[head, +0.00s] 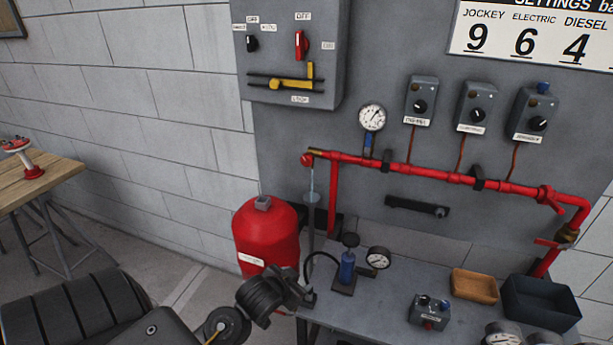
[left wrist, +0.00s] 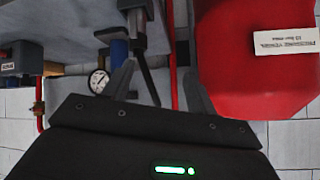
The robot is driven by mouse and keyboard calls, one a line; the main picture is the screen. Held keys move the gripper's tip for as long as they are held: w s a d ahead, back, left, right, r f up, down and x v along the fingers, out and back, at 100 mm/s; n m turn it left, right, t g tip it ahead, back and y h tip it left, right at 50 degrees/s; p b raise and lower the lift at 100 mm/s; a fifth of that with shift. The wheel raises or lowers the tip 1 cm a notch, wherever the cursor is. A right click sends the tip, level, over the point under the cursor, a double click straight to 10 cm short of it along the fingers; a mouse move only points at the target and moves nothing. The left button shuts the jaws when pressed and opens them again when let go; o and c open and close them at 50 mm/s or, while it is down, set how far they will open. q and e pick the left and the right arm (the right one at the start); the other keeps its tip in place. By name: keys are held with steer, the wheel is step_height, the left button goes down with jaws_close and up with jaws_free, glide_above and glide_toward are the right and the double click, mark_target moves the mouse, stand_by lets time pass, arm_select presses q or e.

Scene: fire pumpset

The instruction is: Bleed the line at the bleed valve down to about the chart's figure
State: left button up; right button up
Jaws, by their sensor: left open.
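The red pipe (head: 415,172) runs across the grey panel. At its left end is a brass fitting with a round red end (head: 307,159), likely the bleed valve. A thin pale line drops from it to a small grey funnel (head: 311,198). The line gauge (head: 372,117) stands above the pipe, its needle pointing up and right; its figures are too small to read. The chart (head: 535,35) reads jockey 9, electric 6, diesel 4. My left gripper (head: 302,288) is low by the bench's left edge, below the fitting. It is open with nothing visibly gripped; its fingers show in the left wrist view (left wrist: 160,85).
A red pressure vessel (head: 266,235) stands left of the bench (head: 385,300), close to my left gripper. A blue hand pump (head: 347,265) with a gauge (head: 378,258), a wooden tray (head: 474,286) and a dark bin (head: 540,303) are on the bench. A wooden table (head: 50,180) is far left.

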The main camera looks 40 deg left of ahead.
arm_select(q)
steer(key=w+a+r+t+y, duration=0.1)
steer(key=w+a+r+t, duration=0.3)
steer(key=w+a+r, duration=0.4)
steer(key=t+y, duration=0.2)
steer(key=t, duration=0.2)
glide_toward(306, 161)
steer(key=shift+n, duration=0.4)
steer(key=p+x, duration=0.2)
steer(key=x, duration=0.7)
steer(key=shift+a+r+p, duration=0.1)
steer(key=shift+p, duration=0.25)
steer(key=shift+x, duration=0.9)
steer(key=c, duration=1)
